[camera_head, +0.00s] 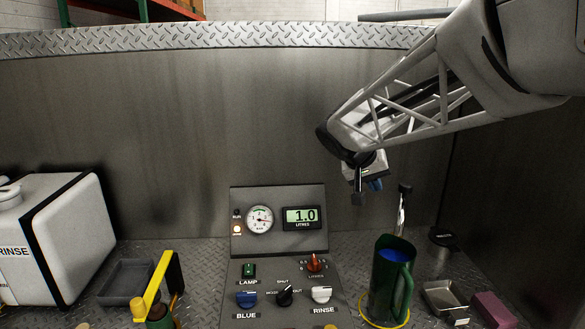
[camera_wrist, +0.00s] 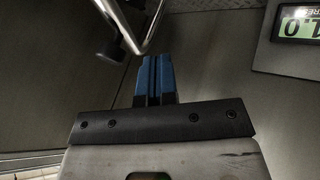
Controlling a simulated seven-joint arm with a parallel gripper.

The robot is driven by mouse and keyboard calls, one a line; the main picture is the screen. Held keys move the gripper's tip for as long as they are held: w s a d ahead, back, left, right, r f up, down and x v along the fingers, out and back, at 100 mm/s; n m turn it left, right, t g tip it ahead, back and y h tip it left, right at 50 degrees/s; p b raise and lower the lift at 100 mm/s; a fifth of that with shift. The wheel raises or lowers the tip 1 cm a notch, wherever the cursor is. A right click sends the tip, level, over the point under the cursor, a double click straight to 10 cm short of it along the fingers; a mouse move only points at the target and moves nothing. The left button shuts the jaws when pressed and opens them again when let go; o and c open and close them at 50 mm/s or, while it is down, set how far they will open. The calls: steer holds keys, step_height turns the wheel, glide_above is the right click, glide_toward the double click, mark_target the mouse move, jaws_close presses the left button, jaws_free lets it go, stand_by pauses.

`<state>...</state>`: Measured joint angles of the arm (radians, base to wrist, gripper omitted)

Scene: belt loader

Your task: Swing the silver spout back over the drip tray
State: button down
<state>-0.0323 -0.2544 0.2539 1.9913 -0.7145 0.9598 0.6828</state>
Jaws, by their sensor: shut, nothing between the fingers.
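The silver spout (camera_head: 401,214) stands upright-looking just behind and above the green jug (camera_head: 383,285), with a black knob (camera_head: 405,188) at its top. In the wrist view the bent silver spout (camera_wrist: 143,42) lies just beyond my fingertips. The jug holds blue liquid and stands in a yellow ring (camera_head: 366,318). The small metal drip tray (camera_head: 431,297) sits to the right of the jug. My gripper (camera_head: 366,190) hangs left of the spout's knob, above the deck. Its blue fingers (camera_wrist: 154,78) are together and empty. I cannot tell whether they touch the spout.
A control panel (camera_head: 243,290) with gauge, knobs and a display reading 1.0 stands left of the jug. A white RINSE tank (camera_head: 60,235), a dark bin (camera_head: 124,283) and a yellow-handled item (camera_head: 153,283) are at left. A maroon block (camera_head: 494,310) lies right of the tray.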

mark_target(409, 188)
steer(key=shift+s+d+r, duration=0.1)
steer(key=shift+s+d, duration=0.1)
steer(key=shift+d, duration=0.75)
steer(key=shift+s+d, duration=0.15)
steer(key=shift+d, duration=0.8)
steer(key=shift+s+d, duration=0.1)
steer(key=shift+s+d, duration=0.15)
steer(key=shift+s+d+n, duration=0.15)
steer(key=shift+d+n, duration=0.05)
steer(key=shift+n, duration=0.2)
steer(key=shift+s+d+n+t+y, duration=0.3)
steer(key=shift+s+d+n+t, duration=0.1)
steer(key=shift+d+n, duration=0.2)
steer(key=shift+s+d+n+t+y, duration=0.3)
steer(key=shift+d+n+t, duration=0.1)
steer(key=shift+d+n, duration=0.15)
steer(key=s+d+n+t+y, duration=0.1)
steer(key=d+n, duration=0.2)
steer(key=d, duration=0.5)
steer(key=shift+d+y, duration=0.3)
steer(key=shift+d, duration=0.25)
